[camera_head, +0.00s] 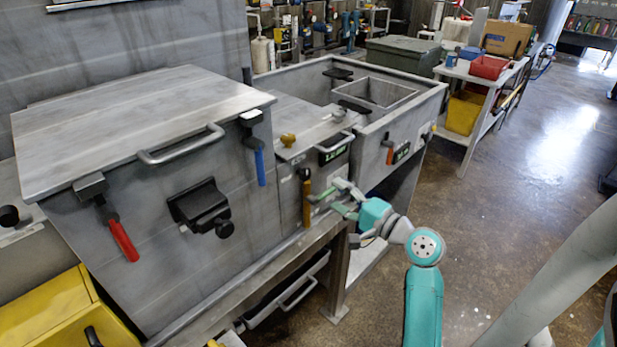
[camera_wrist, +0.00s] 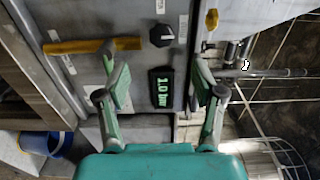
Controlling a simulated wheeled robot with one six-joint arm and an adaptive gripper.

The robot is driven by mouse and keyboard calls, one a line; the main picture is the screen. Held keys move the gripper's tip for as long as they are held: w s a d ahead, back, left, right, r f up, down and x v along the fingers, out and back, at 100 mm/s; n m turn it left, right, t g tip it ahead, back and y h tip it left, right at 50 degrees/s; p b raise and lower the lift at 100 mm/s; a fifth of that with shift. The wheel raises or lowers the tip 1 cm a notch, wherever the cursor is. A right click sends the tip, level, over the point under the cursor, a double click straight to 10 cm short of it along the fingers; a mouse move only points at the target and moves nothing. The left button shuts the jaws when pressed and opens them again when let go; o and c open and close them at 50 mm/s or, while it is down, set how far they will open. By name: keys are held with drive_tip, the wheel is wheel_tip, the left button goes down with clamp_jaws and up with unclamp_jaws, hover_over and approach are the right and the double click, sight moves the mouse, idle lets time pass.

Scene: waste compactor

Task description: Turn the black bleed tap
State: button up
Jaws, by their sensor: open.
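A black round knob with a white mark (camera_wrist: 162,36) sits on the grey panel in the wrist view, beside the lit 1.0 bar display (camera_wrist: 161,87). It looks like the bleed tap, though its label is unreadable. In the head view a small black knob (camera_head: 304,173) shows just above the yellow handle (camera_head: 306,205). My gripper (camera_head: 326,198) is open and empty in front of this panel, beside the yellow handle. In the wrist view its fingers (camera_wrist: 157,78) are spread either side of the display, with the knob beyond them. Contact with the panel cannot be told.
The yellow handle (camera_wrist: 92,46) lies near the left finger in the wrist view. The large lidded box with blue (camera_head: 260,165) and red (camera_head: 122,240) handles is at left. Open floor (camera_head: 500,220) lies at right.

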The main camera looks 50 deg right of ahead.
sight(307, 176)
drive_tip(key=w, duration=0.7)
drive_tip(key=w+d, duration=0.1)
drive_tip(key=w, duration=0.2)
drive_tip(key=shift+w+r, duration=0.1)
drive_tip(key=shift+w, duration=0.3)
drive_tip(key=c, duration=1.1)
drive_tip(key=shift+c, duration=0.2)
